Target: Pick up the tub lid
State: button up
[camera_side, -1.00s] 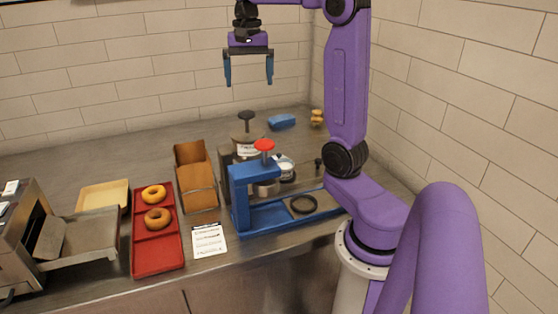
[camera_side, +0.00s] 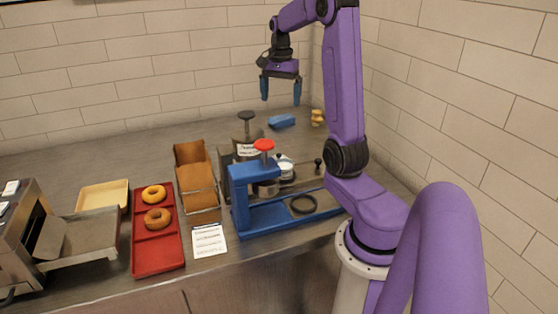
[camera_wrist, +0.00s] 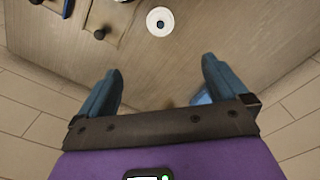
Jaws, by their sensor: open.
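A white round piece with a dark centre, which looks like the tub lid (camera_wrist: 160,22), shows at the top middle of the wrist view. In the side view it appears as a small white tub top (camera_side: 284,163) behind the blue press; the press partly hides it. I cannot tell the lid from the tub body there. My gripper (camera_side: 281,101) is open and empty, high above the back of the counter. In the wrist view my gripper (camera_wrist: 161,70) has its blue fingers wide apart, with the lid beyond the fingertips.
A blue press (camera_side: 241,198) with a red knob stands in front of the tub. A canister (camera_side: 248,150) with a black handle is left of it. A blue sponge (camera_side: 282,122) lies behind, near the wall.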

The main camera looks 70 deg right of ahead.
notch_tip(320, 180, down, 21)
jog(key=shift+w+r, duration=0.1)
jog(key=shift+r, duration=0.1)
jog(key=c, duration=1.1)
